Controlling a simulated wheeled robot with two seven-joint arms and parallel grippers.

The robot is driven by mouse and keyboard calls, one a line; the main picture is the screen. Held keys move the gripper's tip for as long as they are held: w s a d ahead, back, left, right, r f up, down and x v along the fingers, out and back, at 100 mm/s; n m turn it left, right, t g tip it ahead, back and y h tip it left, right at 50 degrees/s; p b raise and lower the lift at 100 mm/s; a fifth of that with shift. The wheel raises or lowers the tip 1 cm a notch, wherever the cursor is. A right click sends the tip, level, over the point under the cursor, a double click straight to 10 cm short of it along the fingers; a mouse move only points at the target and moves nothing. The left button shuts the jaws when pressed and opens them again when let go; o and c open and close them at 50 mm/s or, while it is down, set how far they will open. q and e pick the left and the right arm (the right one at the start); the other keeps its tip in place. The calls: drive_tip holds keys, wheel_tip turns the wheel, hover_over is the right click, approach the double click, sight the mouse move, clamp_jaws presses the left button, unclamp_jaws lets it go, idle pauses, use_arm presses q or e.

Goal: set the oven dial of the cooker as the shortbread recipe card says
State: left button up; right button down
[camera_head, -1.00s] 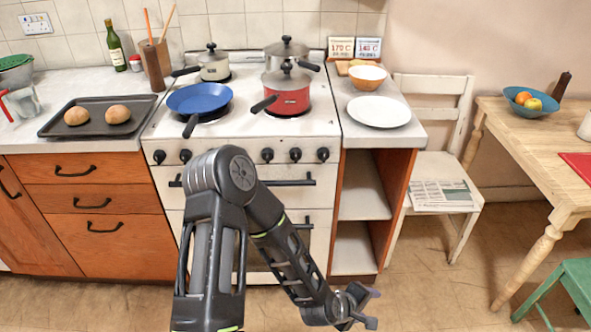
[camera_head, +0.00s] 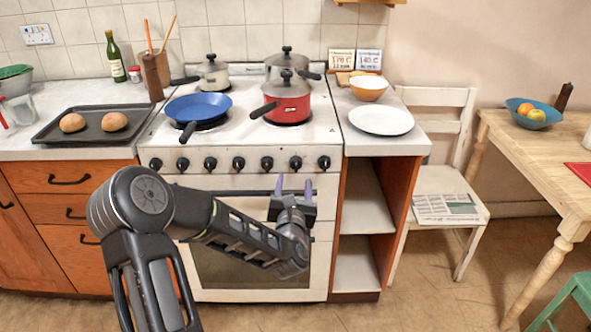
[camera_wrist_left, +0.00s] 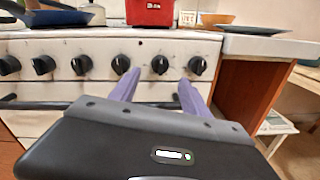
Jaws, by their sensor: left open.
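The white cooker (camera_head: 225,180) has a row of several black dials (camera_head: 267,163) along its front; I cannot tell which one is the oven dial. Their pointer settings are too small to read. Two recipe cards stand at the back: the left card (camera_head: 341,62) seems to read 170 C, the right card (camera_head: 369,61) 140 C. Their titles are not legible. My left gripper (camera_head: 293,186) is open and empty, purple fingers pointing up, in front of the oven door just below the right-hand dials. In the left wrist view, a dial (camera_wrist_left: 160,64) shows between and beyond the fingers (camera_wrist_left: 160,84), apart from them.
A blue pan (camera_head: 198,106), a red pot (camera_head: 288,102) and other pots sit on the hob. The oven door handle (camera_head: 240,192) runs behind my gripper. A white plate (camera_head: 381,120) and orange bowl (camera_head: 369,87) stand on the right counter. A chair (camera_head: 445,180) is further right.

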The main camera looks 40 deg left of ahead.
sight(296, 168)
use_arm(q)
drive_tip(key=x, duration=0.7)
drive_tip(key=shift+w+a, duration=0.15)
drive_tip(key=shift+w, duration=0.15)
clamp_jaws()
idle(0.4)
